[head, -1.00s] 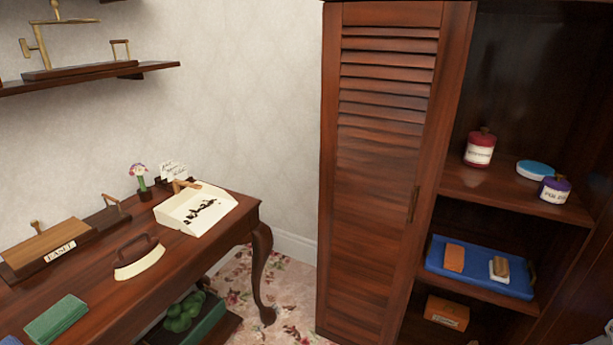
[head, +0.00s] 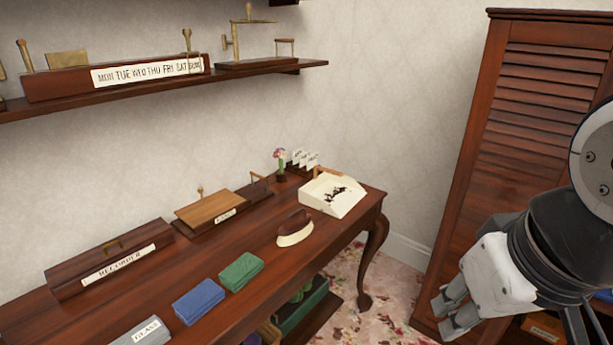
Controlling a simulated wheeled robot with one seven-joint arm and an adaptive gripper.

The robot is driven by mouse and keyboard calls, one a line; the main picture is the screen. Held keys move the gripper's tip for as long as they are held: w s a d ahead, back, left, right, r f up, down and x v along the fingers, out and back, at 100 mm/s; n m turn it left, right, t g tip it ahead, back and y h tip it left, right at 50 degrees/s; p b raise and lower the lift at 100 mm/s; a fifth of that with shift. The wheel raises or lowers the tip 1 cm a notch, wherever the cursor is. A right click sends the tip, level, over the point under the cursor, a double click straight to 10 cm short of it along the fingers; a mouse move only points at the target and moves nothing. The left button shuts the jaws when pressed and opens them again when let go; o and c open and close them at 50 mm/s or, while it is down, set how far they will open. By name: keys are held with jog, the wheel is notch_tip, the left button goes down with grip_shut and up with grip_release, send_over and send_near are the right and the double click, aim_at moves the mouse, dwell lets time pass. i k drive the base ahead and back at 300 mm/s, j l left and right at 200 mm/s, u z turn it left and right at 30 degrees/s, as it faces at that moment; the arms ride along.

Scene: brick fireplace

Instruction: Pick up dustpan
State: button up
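A cream dustpan (head: 333,195) with a wooden handle at its back and dark debris on it lies at the far right end of the wooden table (head: 150,290). My gripper (head: 443,315) is at the lower right, in front of the cabinet and apart from the dustpan, to its right and nearer to me. Its two fingers point down and left with a gap between them, and nothing shows between them.
A brush (head: 295,228) lies just in front of the dustpan. Green (head: 241,271) and blue (head: 198,301) cloths lie nearer. A small flower vase (head: 281,168) stands behind. A shelf (head: 150,90) overhangs the table. A louvred cabinet (head: 520,110) stands right.

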aim_at(334, 185)
jog(key=z, duration=2.65)
jog(key=u, duration=2.65)
jog(key=i+l, duration=0.15)
jog(key=i, duration=0.3)
jog(key=i+l, duration=0.2)
jog(key=i, duration=0.25)
jog(key=i+l, duration=0.15)
jog(key=i, duration=0.3)
jog(key=i+l, duration=0.2)
jog(key=i, duration=0.25)
